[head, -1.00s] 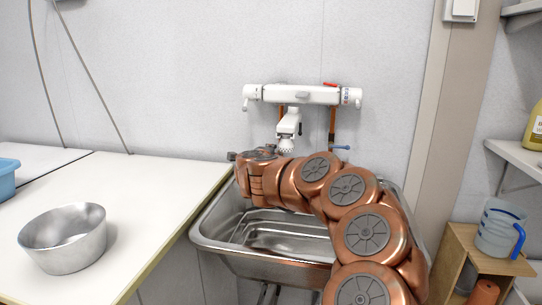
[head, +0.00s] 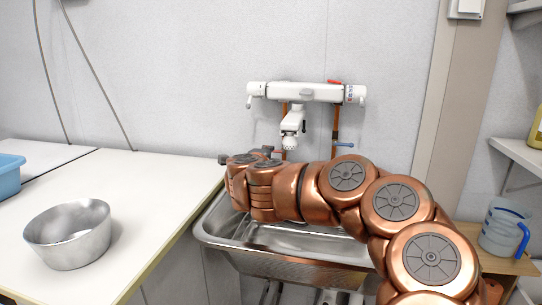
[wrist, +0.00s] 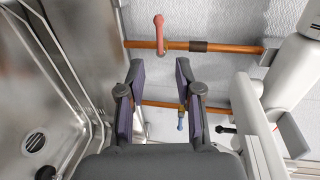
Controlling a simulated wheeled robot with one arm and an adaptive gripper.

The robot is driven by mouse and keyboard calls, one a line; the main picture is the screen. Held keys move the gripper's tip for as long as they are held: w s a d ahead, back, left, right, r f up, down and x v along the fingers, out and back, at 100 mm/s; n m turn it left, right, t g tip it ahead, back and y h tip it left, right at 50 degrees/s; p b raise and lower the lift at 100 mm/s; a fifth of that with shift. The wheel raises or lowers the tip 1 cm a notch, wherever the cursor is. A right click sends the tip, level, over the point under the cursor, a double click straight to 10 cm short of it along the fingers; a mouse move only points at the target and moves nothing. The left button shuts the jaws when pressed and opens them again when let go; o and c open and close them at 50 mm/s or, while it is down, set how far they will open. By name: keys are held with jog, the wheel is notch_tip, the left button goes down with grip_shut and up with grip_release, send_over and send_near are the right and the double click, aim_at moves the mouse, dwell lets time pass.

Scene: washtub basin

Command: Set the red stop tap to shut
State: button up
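The red stop tap (wrist: 159,34) sits on the upper copper pipe (wrist: 222,46) in the wrist view. Its lever looks crosswise to that pipe. In the head view only a bit of red (head: 277,152) shows behind my gripper, too small to make out. My gripper (wrist: 159,72) is open and empty, its two dark-padded fingers apart. In the wrist view the tap lies just beyond the fingertips, between their lines, and I see no contact. In the head view my gripper (head: 243,155) is over the back left of the basin.
A blue tap (head: 344,145) is on the right copper pipe; it also shows in the wrist view (wrist: 181,119). The white mixer (head: 305,92) and its spout hang above the steel basin (head: 262,262). A metal bowl (head: 70,235) stands on the left worktop.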

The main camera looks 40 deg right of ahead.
jog(key=shift+v, duration=1.5)
